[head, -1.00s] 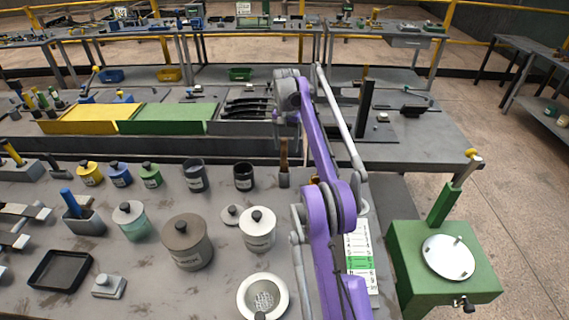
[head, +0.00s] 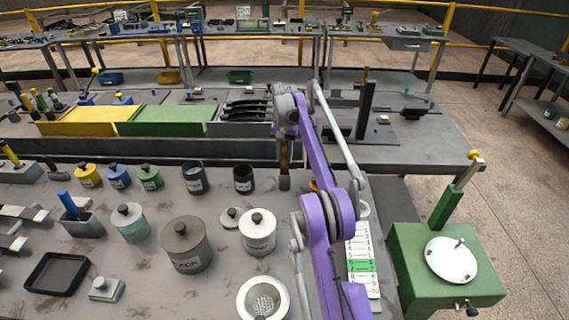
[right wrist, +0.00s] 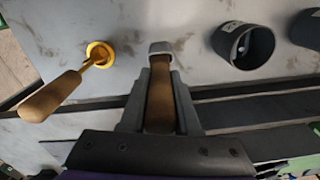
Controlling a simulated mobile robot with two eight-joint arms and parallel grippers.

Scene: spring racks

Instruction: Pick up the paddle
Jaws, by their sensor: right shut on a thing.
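The paddle (right wrist: 160,100) shows as a brown wooden handle in the right wrist view. Its far end meets a small grey collar or holder (right wrist: 160,48) at the bench top. In the head view the paddle (head: 284,155) stands upright in a small grey holder (head: 284,182), right of the dark cups. My right gripper (right wrist: 159,90) has a finger on each side of the handle and is shut on it. In the head view my right gripper (head: 283,136) is at the upper part of the paddle, partly hidden by my purple arm. My left gripper is out of view.
A wooden-handled tool in a gold ring (right wrist: 97,55) stands close beside the paddle. A dark cup (right wrist: 245,45) is on its other side. Lidded pots (head: 187,245) and a white bowl (head: 262,298) stand nearer. A green stand (head: 420,262) is at right.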

